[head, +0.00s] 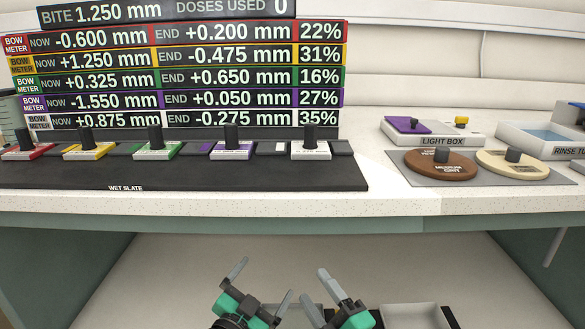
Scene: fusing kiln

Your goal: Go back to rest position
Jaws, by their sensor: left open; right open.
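My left gripper (261,284) is at the bottom centre of the head view, below the bench's front edge. Its two grey fingers are spread, with nothing between them. My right gripper (313,284) is close to its right at about the same height, also open and empty. The two grippers are apart and touch nothing that I can see. The arms behind them are mostly outside the frame.
The wet slate (300,178) lies on the bench with several knobbed coloured pieces, under a bow meter board (180,75). To the right are a light box (437,133), a brown disc (440,168), a cream disc (512,168) and a rinse tub (545,138).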

